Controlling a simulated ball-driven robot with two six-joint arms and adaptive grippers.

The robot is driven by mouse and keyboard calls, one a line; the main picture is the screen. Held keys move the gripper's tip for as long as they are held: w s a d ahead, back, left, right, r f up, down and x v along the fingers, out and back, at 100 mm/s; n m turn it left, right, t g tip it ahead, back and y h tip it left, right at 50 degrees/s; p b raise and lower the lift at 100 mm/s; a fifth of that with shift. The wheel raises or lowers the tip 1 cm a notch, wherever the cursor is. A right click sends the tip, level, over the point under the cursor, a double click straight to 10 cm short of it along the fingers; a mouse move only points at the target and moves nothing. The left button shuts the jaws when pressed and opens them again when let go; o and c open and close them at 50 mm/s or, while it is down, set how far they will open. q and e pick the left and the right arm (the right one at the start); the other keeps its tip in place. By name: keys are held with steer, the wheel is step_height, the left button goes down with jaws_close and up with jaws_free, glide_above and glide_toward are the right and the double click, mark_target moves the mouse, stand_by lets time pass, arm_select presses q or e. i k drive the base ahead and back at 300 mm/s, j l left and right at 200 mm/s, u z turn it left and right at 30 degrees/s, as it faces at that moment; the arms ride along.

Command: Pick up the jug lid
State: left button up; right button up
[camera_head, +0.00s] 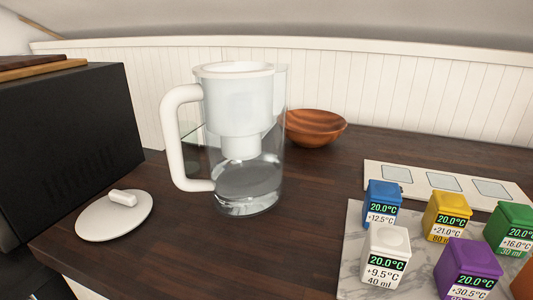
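The jug lid (114,217) is a flat white disc with a short raised white handle (123,197). It lies handle up on the dark wooden counter at the left, near the counter's front edge. The filter jug (243,140) stands upright to its right, clear-walled with a white rim, a white insert and a white handle on its left side. Its top is uncovered, and some clear liquid seems to sit at the bottom. Neither of my grippers shows in the head view.
A black box (70,140) with wooden boards (35,69) on top stands left of the lid. A wooden bowl (315,127) is behind the jug. Several coloured labelled cubes stand on a marble slab (352,262) at right, before a white panel (443,182). Bare counter (240,250) lies between.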

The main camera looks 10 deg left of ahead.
mark_target(115, 214)
steer(key=k+u, duration=0.1)
steer(key=u, duration=0.3)
steer(key=k+l+u, duration=0.1)
steer(key=u, duration=0.75)
steer(key=j+z, duration=0.15)
steer(key=i+j, duration=0.05)
steer(key=j, duration=0.05)
